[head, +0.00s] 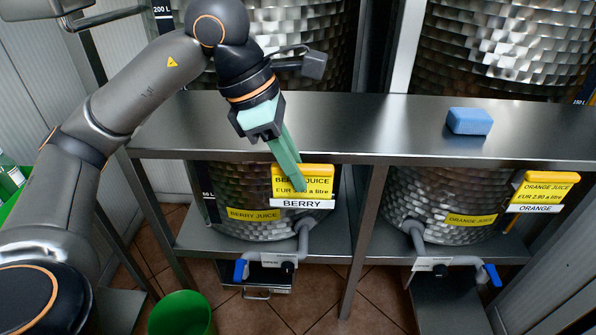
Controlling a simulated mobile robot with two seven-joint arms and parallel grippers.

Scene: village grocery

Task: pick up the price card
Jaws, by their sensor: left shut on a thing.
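A yellow price card (318,176) reading BERRY JUICE, with a price per litre, is at the front edge of the steel shelf, above a white BERRY label (302,204). My left gripper (301,186) reaches down from above, with its green fingers over the card's face, hiding part of its text. It is shut on the card. The card still appears upright at the shelf edge; whether it is clear of its holder cannot be told. A second yellow price card (545,186), reading ORANGE JUICE, stands at the right above a white ORANGE label (536,208). My right gripper is not in view.
A blue sponge (469,121) lies on the otherwise mostly clear steel shelf (390,135). Steel tanks stand above and below it. Taps with blue handles (240,270) stick out below. A green bucket (181,314) stands on the tiled floor.

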